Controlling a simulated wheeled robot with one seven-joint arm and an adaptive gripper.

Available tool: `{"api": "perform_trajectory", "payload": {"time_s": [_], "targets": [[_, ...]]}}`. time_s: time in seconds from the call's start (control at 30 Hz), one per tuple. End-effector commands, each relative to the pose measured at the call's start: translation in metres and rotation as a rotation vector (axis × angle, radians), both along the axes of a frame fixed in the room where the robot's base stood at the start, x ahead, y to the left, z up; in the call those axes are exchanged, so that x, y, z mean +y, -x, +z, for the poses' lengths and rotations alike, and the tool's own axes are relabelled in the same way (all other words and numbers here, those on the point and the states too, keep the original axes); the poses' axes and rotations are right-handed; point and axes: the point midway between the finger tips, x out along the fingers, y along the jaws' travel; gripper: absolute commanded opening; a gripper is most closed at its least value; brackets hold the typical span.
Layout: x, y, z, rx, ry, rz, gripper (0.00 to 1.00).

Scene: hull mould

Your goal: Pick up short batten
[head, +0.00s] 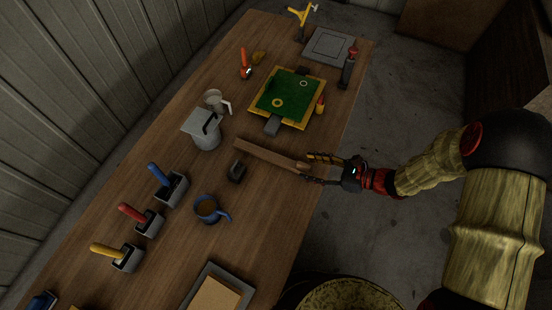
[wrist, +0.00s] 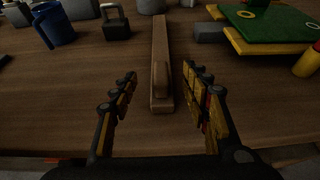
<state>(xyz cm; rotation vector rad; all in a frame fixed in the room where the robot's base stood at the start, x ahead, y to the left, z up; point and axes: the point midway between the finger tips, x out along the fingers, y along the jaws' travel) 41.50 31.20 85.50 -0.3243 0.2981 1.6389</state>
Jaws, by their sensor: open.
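The short batten (head: 264,153) is a narrow brown wooden strip lying on the workbench. It points away from my gripper in the wrist view (wrist: 161,55), with a small raised wooden piece on its near end. My gripper (head: 312,168) is at the bench's right edge, at the near end of the batten. In the wrist view my gripper (wrist: 162,85) is open, with one finger on each side of the batten's near end. Gaps show between both fingers and the wood there. The fingers' height above the bench is hard to judge.
A blue mug (head: 207,209) and a dark weight-like block (head: 236,171) lie left of the batten. A green board in a yellow frame (head: 289,97) lies beyond it. A lidded grey pot (head: 204,129) and several coloured-handled tools stand along the left. Bare bench surrounds the batten.

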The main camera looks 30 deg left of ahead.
Motion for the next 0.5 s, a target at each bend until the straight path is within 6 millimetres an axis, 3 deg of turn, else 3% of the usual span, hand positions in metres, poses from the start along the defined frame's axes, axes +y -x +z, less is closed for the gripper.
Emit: {"api": "perform_trajectory", "payload": {"time_s": [0.3,0.5], "targets": [[0.039,0.002,-0.018,0.000,0.001,0.002,0.47],[0.047,0.002,-0.020,-0.001,0.001,0.000,0.47]]}}
